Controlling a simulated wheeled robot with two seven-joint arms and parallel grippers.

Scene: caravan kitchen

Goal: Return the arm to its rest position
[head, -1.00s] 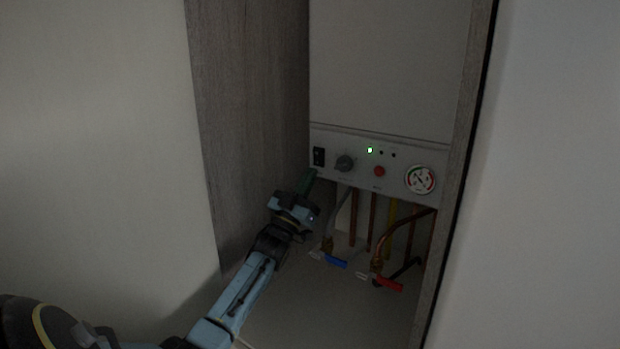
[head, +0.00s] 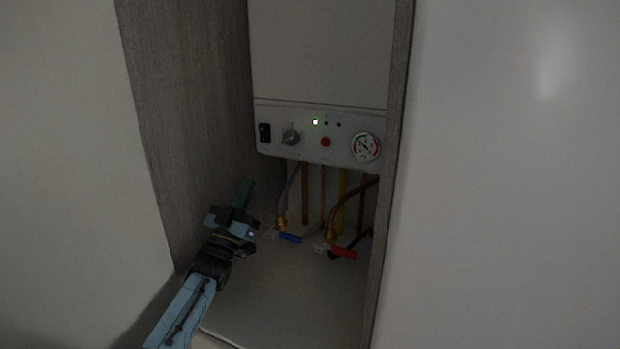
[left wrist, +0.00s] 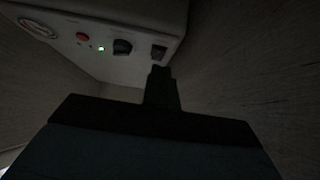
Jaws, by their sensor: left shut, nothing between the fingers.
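My left gripper (head: 243,194) is in the lower left of the cupboard opening in the head view. Its dark green fingers are shut with nothing between them. The gripper is below and left of the boiler's control panel (head: 345,142) and apart from it. In the left wrist view the shut fingers (left wrist: 161,75) point up toward the panel's underside, near the black rocker switch (left wrist: 159,52). My right gripper is not in view.
Pipes with a blue valve handle (head: 290,238) and a red one (head: 343,253) hang below. The wooden side wall (head: 185,110) is close left of the gripper.

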